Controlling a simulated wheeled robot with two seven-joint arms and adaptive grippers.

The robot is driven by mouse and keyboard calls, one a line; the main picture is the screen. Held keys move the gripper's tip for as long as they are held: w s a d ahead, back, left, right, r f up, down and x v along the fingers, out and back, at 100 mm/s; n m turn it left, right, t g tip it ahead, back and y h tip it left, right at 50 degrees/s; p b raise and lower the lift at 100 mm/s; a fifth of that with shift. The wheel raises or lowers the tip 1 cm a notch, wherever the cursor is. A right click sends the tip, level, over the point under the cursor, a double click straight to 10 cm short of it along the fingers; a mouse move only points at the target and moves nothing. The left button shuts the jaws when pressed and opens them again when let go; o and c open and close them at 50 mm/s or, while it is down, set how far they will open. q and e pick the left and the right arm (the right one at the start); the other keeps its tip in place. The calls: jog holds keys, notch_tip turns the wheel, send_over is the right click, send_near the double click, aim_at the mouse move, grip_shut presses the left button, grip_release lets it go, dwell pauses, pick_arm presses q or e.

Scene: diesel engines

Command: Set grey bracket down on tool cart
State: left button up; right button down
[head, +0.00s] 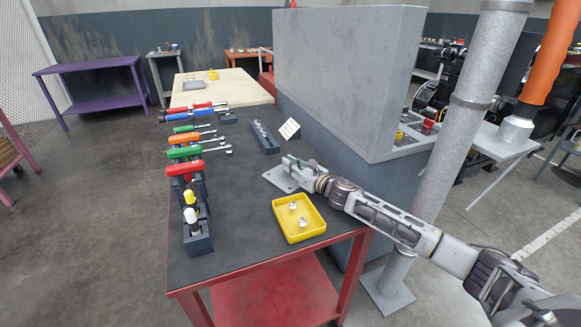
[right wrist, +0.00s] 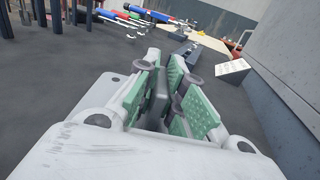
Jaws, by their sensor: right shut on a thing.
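The grey bracket (head: 279,180) shows as a light flat plate at the right side of the tool cart's dark top (head: 235,215). The plate lies level, on the top or very close above it; I cannot tell which. My right gripper (head: 295,165) reaches in from the right and is shut on the bracket. In the right wrist view, the green-padded fingers (right wrist: 166,98) close around a dark upright part, and the bracket's plate (right wrist: 108,92) extends to the left below them. My left gripper is not in view.
A yellow tray (head: 282,235) with small metal parts stands in front of the bracket. A dark rack (head: 264,138) and a white card (head: 289,128) lie behind. Tools with coloured handles (head: 184,152) line the left side. A grey wall (head: 340,85) borders the right. The cart's middle is clear.

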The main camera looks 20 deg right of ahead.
dwell(0.5)
jog(key=c, duration=1.5)
grip_release()
